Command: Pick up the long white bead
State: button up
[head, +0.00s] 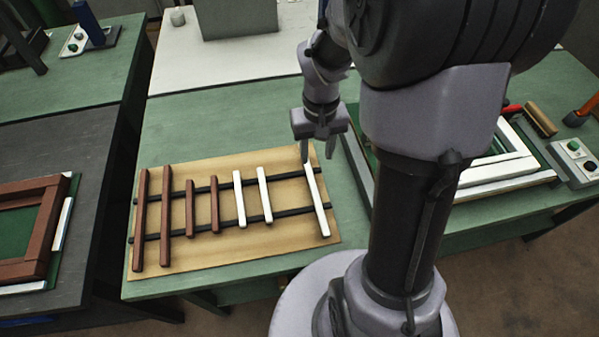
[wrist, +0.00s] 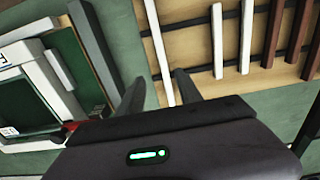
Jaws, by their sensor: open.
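The long white bead (head: 318,203) lies at the right end of a tan board, across two dark rails. My gripper (head: 317,157) is open and above the far end of this bead. In the wrist view the long white bead (wrist: 158,45) runs down toward the space between my open fingers (wrist: 160,95). The fingers do not appear closed on it. Whether a finger touches it I cannot tell.
The tan board (head: 285,242) also bears two short white beads (head: 264,195) and several brown beads (head: 166,215). A white frame (head: 495,172) lies to the right, partly hidden by my arm. Green table (head: 235,122) is clear behind the board.

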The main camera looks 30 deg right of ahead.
jog(key=b, duration=0.2)
send_over(312, 181)
jog(key=f, duration=0.7)
jog(key=shift+s+d+f, duration=0.1)
jog(key=shift+s+d, duration=0.1)
jog(key=shift+d, duration=0.05)
jog(key=f+b, duration=0.2)
jog(key=f, duration=0.1)
jog(key=f+b, duration=0.1)
jog(key=f, duration=0.1)
jog(key=shift+w+a+f, duration=0.15)
jog(key=shift+w+a, duration=0.05)
jog(key=shift+w, duration=0.05)
jog(key=shift+r, duration=0.2)
grip_shut()
